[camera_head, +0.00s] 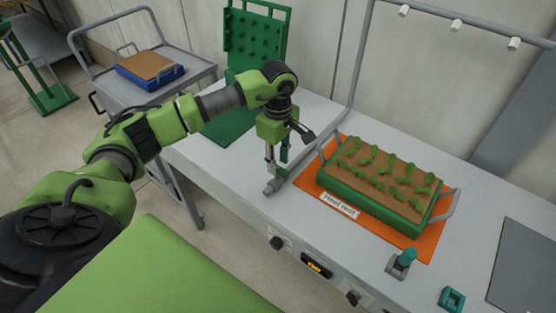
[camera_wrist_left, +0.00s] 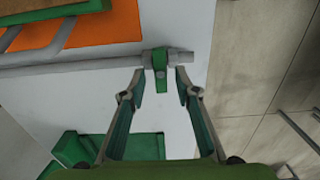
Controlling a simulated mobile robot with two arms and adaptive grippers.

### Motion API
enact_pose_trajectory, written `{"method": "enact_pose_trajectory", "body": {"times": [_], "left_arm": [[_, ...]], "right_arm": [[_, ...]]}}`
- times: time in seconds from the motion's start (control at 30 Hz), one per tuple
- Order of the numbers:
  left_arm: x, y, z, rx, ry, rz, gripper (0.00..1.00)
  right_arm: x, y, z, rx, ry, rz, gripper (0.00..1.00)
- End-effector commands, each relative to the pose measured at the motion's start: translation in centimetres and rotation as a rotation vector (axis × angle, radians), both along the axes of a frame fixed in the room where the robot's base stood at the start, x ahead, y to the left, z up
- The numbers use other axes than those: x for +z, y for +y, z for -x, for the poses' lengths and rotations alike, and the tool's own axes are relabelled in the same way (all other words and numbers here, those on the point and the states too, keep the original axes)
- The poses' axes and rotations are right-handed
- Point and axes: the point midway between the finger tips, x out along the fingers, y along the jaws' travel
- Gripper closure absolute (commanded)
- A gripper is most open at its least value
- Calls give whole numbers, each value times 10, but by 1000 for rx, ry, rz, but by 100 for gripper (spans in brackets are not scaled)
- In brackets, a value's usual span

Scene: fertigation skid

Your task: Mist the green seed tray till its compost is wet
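The green seed tray (camera_head: 375,206) sits on the orange heat mat (camera_head: 432,243) on the bench, with light-brown compost (camera_head: 385,170) and rows of seedlings. A grey pipe (camera_wrist_left: 85,63) runs along the bench and carries a green valve lever (camera_wrist_left: 160,75) near its end. A grey overhead bar (camera_head: 425,10) with white nozzles (camera_head: 456,25) spans above the tray; no spray shows. My left gripper (camera_head: 274,165) points down over the pipe end. In the left wrist view its fingers (camera_wrist_left: 158,92) are apart, one on each side of the lever, apparently not touching it. My right gripper is out of view.
A green pegged board (camera_head: 252,45) stands behind my left arm. A trolley (camera_head: 195,69) at the back left holds a blue tray (camera_head: 150,75). Knobs (camera_head: 277,243) and a lit display (camera_head: 317,267) line the bench front. A small green-topped fitting (camera_head: 403,262) and teal square (camera_head: 452,299) lie front right.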

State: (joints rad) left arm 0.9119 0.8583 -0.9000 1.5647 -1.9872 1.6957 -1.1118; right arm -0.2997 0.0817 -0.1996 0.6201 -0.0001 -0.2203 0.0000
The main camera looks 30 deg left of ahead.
Motion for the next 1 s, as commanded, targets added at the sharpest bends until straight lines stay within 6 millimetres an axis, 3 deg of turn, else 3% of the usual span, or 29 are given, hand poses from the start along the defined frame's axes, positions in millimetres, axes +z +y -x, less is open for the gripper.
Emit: {"method": "enact_pose_trajectory", "body": {"times": [0.13,0.43,0.53,0.57,1.0], "left_arm": [[-10,0,0,1,1,0,71],[-12,0,0,1,-1,0,71],[-12,0,0,0,0,0,97],[-12,0,0,0,-1,0,100],[-12,0,0,49,-1,1,100]], "right_arm": [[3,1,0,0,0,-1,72],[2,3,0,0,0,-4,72],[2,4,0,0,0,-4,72],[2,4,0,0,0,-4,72],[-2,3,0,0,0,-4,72]]}}
